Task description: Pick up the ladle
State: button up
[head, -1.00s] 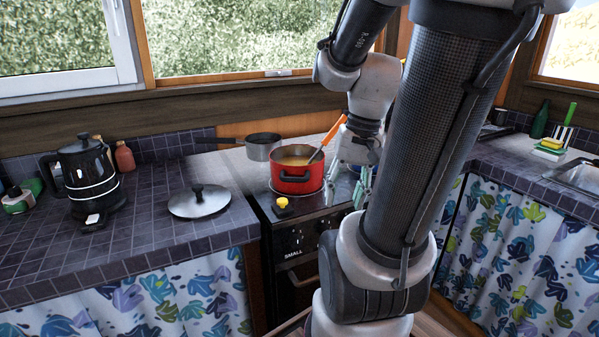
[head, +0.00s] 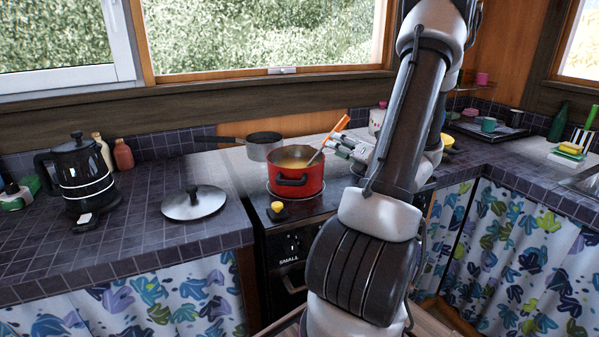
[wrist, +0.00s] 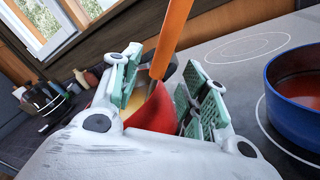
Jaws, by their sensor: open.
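The ladle (head: 335,130) has an orange handle and a grey lower shaft. It leans up and to the right out of the red pot (head: 290,188), which holds yellowish soup; its bowl is hidden there. My gripper (head: 338,147) is open beside the handle, just right of and above the pot. In the wrist view, the ladle (wrist: 172,40) rises between the two green-padded fingers of my gripper (wrist: 168,92), with visible gaps on both sides. The red pot (wrist: 155,112) shows behind and between the fingers.
A dark saucepan (head: 264,150) stands behind the red pot. A blue pot (wrist: 295,88) with reddish contents is close on the right in the wrist view. A lid (head: 194,204) and a black kettle (head: 82,182) are on the left counter, with bare tiles between them.

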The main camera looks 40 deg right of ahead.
jog(key=w, duration=0.5)
jog(key=shift+w, duration=0.35)
jog(key=shift+a, duration=0.1)
grip_shut()
